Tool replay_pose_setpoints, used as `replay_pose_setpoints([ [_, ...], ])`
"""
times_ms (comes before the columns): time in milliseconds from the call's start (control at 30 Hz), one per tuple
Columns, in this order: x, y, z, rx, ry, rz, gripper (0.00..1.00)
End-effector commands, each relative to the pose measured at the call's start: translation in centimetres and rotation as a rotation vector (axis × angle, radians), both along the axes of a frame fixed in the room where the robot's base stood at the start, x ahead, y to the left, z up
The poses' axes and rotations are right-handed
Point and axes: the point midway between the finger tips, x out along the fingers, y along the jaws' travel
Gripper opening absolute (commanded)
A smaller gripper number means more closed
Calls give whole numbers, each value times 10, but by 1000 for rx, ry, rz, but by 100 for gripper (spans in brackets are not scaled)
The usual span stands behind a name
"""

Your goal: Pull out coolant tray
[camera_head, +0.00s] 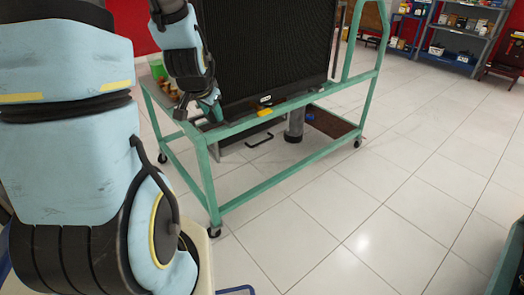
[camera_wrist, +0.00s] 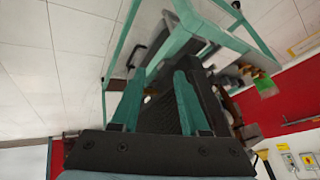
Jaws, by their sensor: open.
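The coolant tray appears to sit low under the green engine stand, where its black U-shaped handle (camera_head: 260,141) sticks out at the front in the head view. The tray body is mostly hidden behind the stand's upper rail. In the wrist view a dark handle shape (camera_wrist: 136,54) shows beyond the fingers, at upper left. My gripper (camera_head: 208,110) is at the stand's upper rail, up and left of the handle and apart from it. In the wrist view my gripper (camera_wrist: 160,88) has its two teal fingers spread, with nothing held between them.
The green stand (camera_head: 280,120) has a front rail between my gripper and the low handle. A black radiator (camera_head: 265,50) rises behind that rail, with a yellow part (camera_head: 264,112) at its foot. Tiled floor (camera_head: 340,215) in front is clear. Shelves (camera_head: 460,32) stand far right.

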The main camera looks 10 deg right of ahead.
Motion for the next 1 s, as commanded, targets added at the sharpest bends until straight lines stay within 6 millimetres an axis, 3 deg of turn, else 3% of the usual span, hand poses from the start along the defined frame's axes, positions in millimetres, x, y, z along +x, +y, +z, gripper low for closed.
replay_pose_setpoints([
  [33, 10, -9, -30, 15, -44, -49, 45],
  [100, 25, -23, -53, 45, -124, -127, 45],
  [300, 67, -65, -119, 162, -397, -343, 45],
  [500, 93, -105, -178, 319, -680, -501, 45],
  [800, 101, -150, -258, 618, -1070, -605, 45],
  [1000, 94, -162, -282, 777, -1222, -598, 45],
])
